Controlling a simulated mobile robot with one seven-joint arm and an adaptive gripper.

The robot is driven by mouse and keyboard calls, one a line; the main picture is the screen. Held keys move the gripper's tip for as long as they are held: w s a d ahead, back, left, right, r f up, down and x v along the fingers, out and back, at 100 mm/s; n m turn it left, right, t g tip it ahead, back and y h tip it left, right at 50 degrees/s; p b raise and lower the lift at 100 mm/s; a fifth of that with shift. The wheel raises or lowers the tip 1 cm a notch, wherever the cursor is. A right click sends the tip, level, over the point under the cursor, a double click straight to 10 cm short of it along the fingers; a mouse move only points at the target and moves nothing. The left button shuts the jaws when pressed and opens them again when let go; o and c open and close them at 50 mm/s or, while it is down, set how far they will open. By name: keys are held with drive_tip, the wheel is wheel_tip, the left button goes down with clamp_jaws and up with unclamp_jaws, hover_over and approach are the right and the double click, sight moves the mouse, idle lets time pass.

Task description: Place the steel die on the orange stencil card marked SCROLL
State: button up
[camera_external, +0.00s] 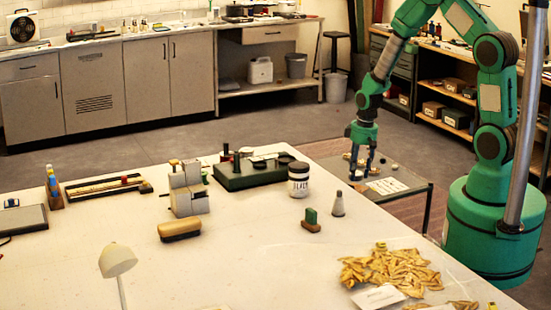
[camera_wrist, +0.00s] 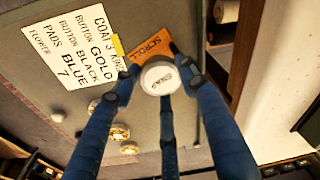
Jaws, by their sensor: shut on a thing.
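The steel die (camera_wrist: 160,78) is a round, pale metal piece with short lettering on its face. My gripper (camera_wrist: 158,84) is shut on it between its blue fingertips. The orange stencil card (camera_wrist: 150,47) marked SCROLL lies on the grey side table just beyond the die in the wrist view. The die and fingertips hide the card's lower part, and I cannot tell if they touch it.
A white printed sheet (camera_wrist: 74,58) lies left of the card, with a small yellow piece (camera_wrist: 118,45) between them. Several pale round pieces (camera_wrist: 120,131) lie nearer. The big white table (camera_external: 250,262), holding a jar (camera_external: 298,181) and a heap of yellowish pieces (camera_external: 392,272), stands beside the side table.

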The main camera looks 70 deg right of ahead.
sight(361, 174)
drive_tip(key=shift+f+b, duration=0.3)
drive_tip(key=shift+f, duration=0.4)
drive_tip(key=o, duration=1.4)
drive_tip(key=shift+r, duration=0.15)
drive_tip(key=shift+r+p, duration=0.35)
drive_tip(key=shift+r, duration=0.1)
wheel_tip(361, 174, up, 12)
drive_tip(key=s+p, duration=0.1)
drive_tip(key=shift+s+a+p, duration=0.2)
drive_tip(key=shift+p, duration=0.1)
